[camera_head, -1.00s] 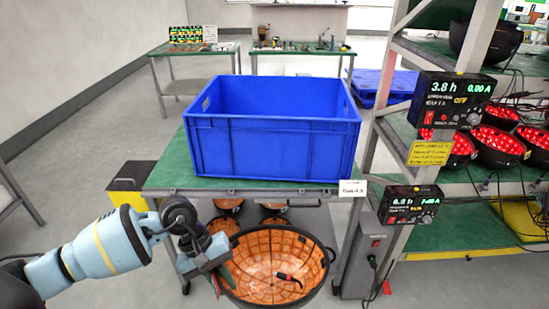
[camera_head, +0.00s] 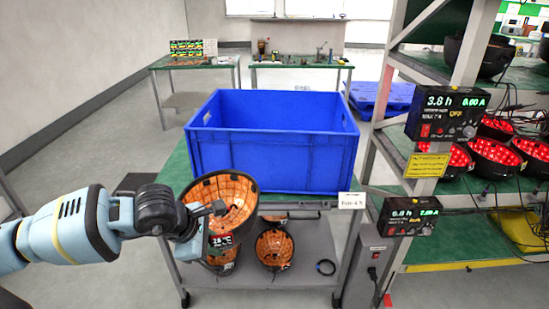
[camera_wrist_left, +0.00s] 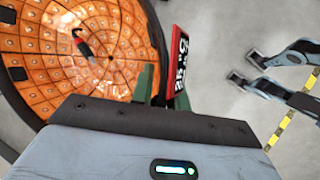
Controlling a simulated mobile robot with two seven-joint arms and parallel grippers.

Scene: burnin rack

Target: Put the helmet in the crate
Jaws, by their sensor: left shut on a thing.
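My right gripper is not in view.
The green table (camera_head: 176,172) has bare room left of the crate. More orange-lined helmets (camera_head: 273,248) sit on its lower shelf. A rack post with a display box (camera_head: 447,114) stands close on the right. A power box (camera_head: 368,262) is below it.

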